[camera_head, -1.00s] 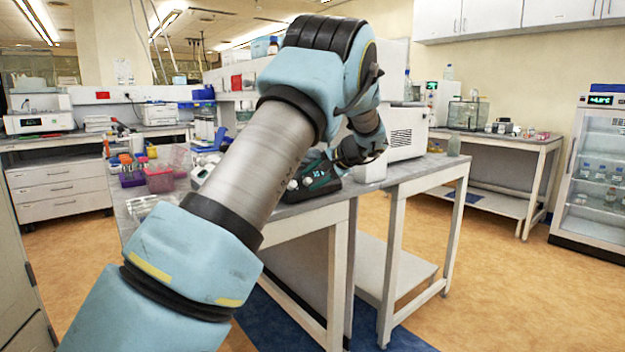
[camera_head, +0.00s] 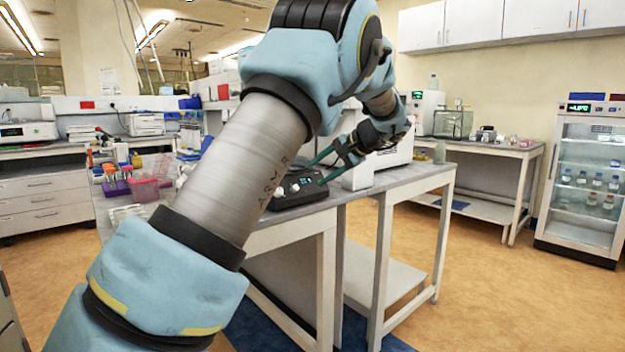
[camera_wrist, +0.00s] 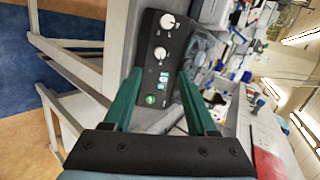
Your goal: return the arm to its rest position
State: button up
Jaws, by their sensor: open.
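My gripper (camera_head: 319,168) is at the end of my raised, bent arm, over the front edge of the lab bench (camera_head: 410,181). Its two green fingers are apart, and nothing shows between them as held. In the wrist view my open gripper (camera_wrist: 158,95) points toward a black device (camera_wrist: 160,55) with two white knobs and a small lit display. The same black device (camera_head: 296,190) sits on the bench just beside the fingers in the head view. I cannot tell how far the fingertips are from it. My arm hides part of the bench.
Pink and purple racks (camera_head: 146,189) stand on the bench at left. A white instrument is partly behind my wrist. A glass-door fridge (camera_head: 583,185) stands at right, and a side bench (camera_head: 480,147) stands at the back. The floor (camera_head: 470,290) at right is clear.

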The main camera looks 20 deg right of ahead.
jog(key=shift+s+d+r, duration=0.2)
dwell(0.3)
jog(key=s+a+f+n+g+h+p, duration=0.2)
jog(key=s+a+f+g, duration=0.15)
jog(key=a, duration=0.65)
jog(key=s+a+f+n+g+h+p, duration=0.1)
jog(key=s+a+f+g+p, duration=0.2)
jog(key=a, duration=0.8)
jog(key=s+a+f+n+h+p, duration=0.1)
jog(key=s+a+n, duration=0.2)
jog(key=s, duration=0.6)
jog(key=s+a+f+n+h+p, duration=0.2)
jog(key=s+a+n, duration=0.1)
jog(key=s+a, duration=0.5)
jog(key=shift+s+f+g+h, duration=0.3)
jog(key=shift+s+g, duration=0.15)
jog(key=shift+s, duration=0.55)
jog(key=shift+o, duration=0.2)
